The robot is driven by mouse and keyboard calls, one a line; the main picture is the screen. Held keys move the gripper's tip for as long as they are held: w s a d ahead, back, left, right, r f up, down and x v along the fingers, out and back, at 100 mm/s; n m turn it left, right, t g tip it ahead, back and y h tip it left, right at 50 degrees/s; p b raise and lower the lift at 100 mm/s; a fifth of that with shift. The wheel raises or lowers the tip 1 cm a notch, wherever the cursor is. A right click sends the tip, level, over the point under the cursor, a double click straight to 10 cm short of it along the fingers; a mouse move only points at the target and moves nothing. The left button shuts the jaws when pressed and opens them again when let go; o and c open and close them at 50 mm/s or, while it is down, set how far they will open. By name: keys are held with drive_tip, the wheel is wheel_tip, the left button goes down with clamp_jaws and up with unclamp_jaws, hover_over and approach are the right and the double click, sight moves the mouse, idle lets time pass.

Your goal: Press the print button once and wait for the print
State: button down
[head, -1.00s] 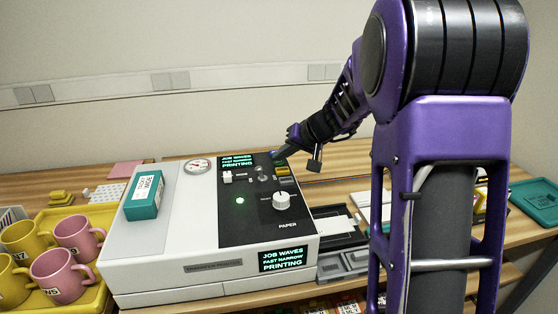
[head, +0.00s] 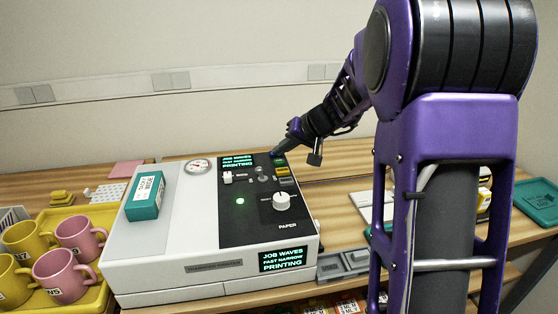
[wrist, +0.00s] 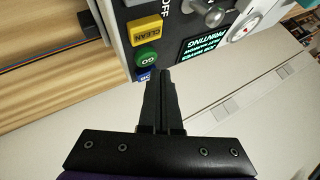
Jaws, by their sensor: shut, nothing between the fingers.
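The printer (head: 145,262) is a white machine with a black control panel (head: 240,215). Its front display (head: 283,260) and top display (head: 237,161) both read "JOB WAVES FAST NARROW PRINTING". The wrist view shows a column of buttons: yellow CLEAN (wrist: 146,32), green GO (wrist: 146,57) and a blue button (wrist: 143,75) with its label partly hidden. My gripper (wrist: 163,73) is shut and empty, its tips beside the blue button at the panel's far edge. I cannot tell whether they touch it. In the head view my gripper (head: 277,153) is at the panel's far right corner.
A teal box (head: 146,196) lies on the printer's top. A yellow tray (head: 97,296) with pink and yellow mugs stands at the left. A teal tray (head: 540,205) lies at the far right. A grey tray (head: 345,263) is at the printer's right front.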

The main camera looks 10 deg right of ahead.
sight(282, 162)
drive_tip(key=shift+r+p, duration=1.4)
drive_tip(key=shift+r, duration=1.15)
